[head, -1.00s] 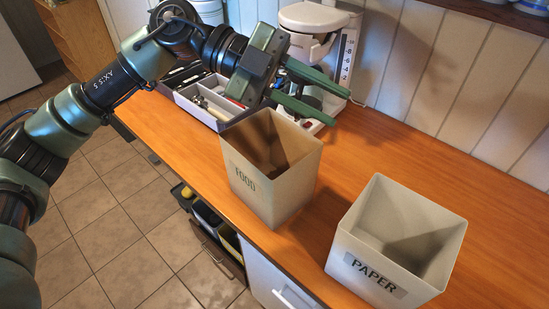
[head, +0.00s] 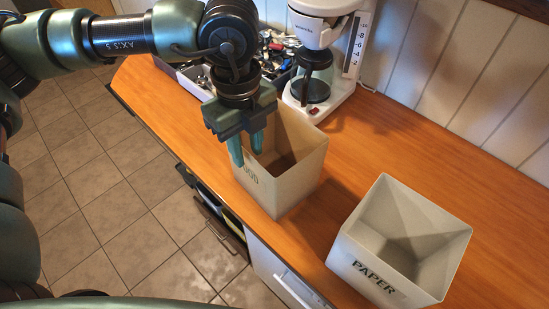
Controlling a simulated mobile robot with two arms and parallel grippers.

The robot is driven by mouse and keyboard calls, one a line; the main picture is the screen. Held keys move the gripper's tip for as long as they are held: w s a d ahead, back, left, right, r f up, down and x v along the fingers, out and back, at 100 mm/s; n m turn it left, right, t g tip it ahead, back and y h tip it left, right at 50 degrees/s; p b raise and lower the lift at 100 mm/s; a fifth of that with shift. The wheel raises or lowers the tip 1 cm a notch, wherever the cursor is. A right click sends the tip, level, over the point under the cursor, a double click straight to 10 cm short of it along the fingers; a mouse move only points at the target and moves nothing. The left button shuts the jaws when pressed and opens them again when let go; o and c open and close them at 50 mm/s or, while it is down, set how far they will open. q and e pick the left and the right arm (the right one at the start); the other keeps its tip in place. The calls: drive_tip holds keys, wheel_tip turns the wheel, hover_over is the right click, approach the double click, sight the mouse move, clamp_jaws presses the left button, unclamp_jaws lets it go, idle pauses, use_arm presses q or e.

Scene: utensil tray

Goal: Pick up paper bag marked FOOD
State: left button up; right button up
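The bag marked FOOD (head: 295,187) stands upright on the wooden counter, a beige open-topped box shape, empty as far as I can see. My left gripper (head: 248,158) points down at its left rim. Its two fingers are apart: one hangs before the labelled face and covers the start of the lettering, the other is near the opening. I cannot tell whether the bag wall lies between them or whether they touch it. My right gripper is not in view.
A similar bag marked PAPER (head: 415,288) stands to the right. A white coffee maker (head: 320,25) with a glass pot stands behind the FOOD bag. A utensil tray (head: 193,82) lies at the back left. The counter (head: 375,137) between bags and wall is clear.

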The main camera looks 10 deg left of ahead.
use_arm(q)
drive_tip(key=shift+f, duration=0.7)
clamp_jaws()
idle(0.9)
